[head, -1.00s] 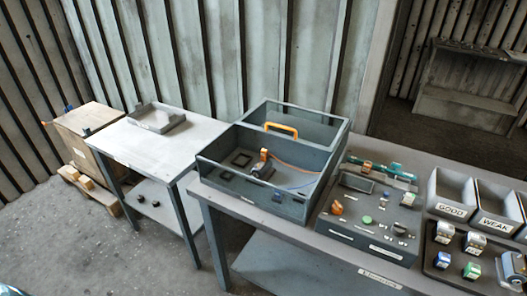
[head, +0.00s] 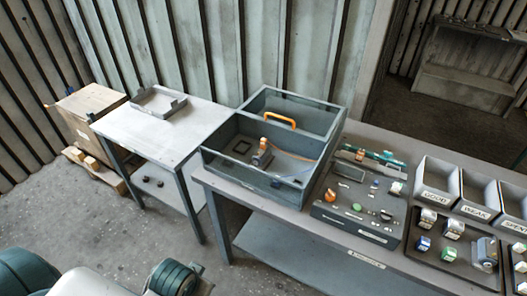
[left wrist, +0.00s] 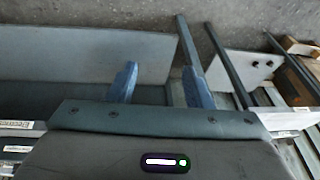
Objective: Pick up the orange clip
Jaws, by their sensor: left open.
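An orange clip-like piece (head: 264,142) stands on a small grey part (head: 262,157) inside the blue-grey box (head: 250,185) on the workbench. Other orange pieces show too, and I cannot tell for sure which one is the clip: one lies on the grey panel (head: 330,195) right of the box, and a small one is at the panel's back (head: 359,155). My left gripper (left wrist: 160,85) shows in the left wrist view with its two blue fingers apart and nothing between them. The clip is not visible there. My right gripper is in neither view.
An orange handle (head: 280,120) spans the box's divider. Labelled grey bins (head: 440,190) and a tray of small parts (head: 455,262) stand at the right. A side table (head: 145,135) with a shallow tray (head: 158,102) and a wooden crate (head: 88,110) stand left.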

